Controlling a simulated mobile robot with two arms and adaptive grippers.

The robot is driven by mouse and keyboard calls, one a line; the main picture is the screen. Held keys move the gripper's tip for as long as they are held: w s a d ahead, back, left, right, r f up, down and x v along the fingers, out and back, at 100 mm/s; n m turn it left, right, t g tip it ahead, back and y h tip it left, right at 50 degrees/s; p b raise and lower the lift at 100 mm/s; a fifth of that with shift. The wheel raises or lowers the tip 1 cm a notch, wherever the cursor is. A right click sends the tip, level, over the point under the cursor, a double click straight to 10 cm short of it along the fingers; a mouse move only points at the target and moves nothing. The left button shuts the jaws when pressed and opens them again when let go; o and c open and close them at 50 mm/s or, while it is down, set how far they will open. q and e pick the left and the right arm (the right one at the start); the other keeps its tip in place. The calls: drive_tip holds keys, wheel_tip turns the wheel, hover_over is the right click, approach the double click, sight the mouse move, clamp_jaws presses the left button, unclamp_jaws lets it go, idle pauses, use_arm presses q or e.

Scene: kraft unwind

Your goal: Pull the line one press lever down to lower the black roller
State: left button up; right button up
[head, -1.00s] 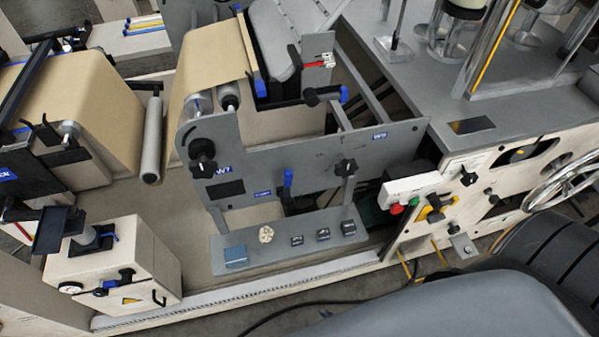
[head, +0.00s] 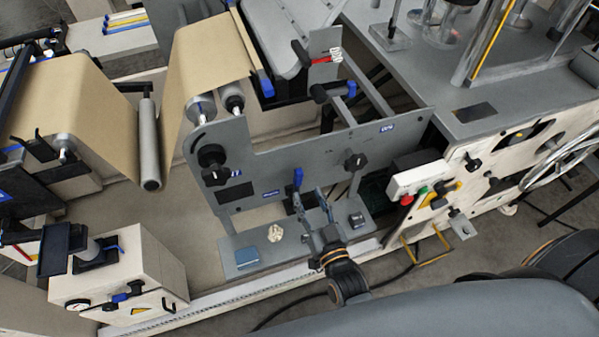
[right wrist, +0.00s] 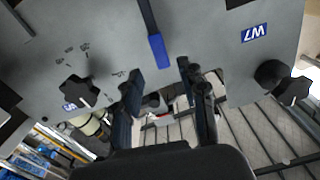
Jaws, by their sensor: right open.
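A lever with a blue grip (head: 298,179) stands upright on the front of the grey side plate (head: 265,155). In the right wrist view its blue end (right wrist: 157,50) lies just beyond the gap between my fingers. My right gripper (head: 316,204) is open and empty, in front of the plate and slightly below and right of the blue grip. Its two fingers (right wrist: 161,76) appear apart, not closed on the lever. A dark roller (head: 232,97) shows its end behind the plate, beside a grey roller. My left gripper is not in view.
Black knobs (head: 213,158) (head: 355,162) stick out from the plate on both sides of the lever. A shelf (head: 232,266) with small items lies below. A white control box (head: 415,181) with red and green buttons stands at right.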

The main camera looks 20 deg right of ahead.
sight(300, 179)
drive_tip(key=w, duration=0.5)
drive_tip(key=w+p, duration=0.1)
drive_tip(key=w, duration=0.2)
drive_tip(key=shift+a, duration=0.25)
drive_tip(key=shift+c, duration=0.6)
clamp_jaws()
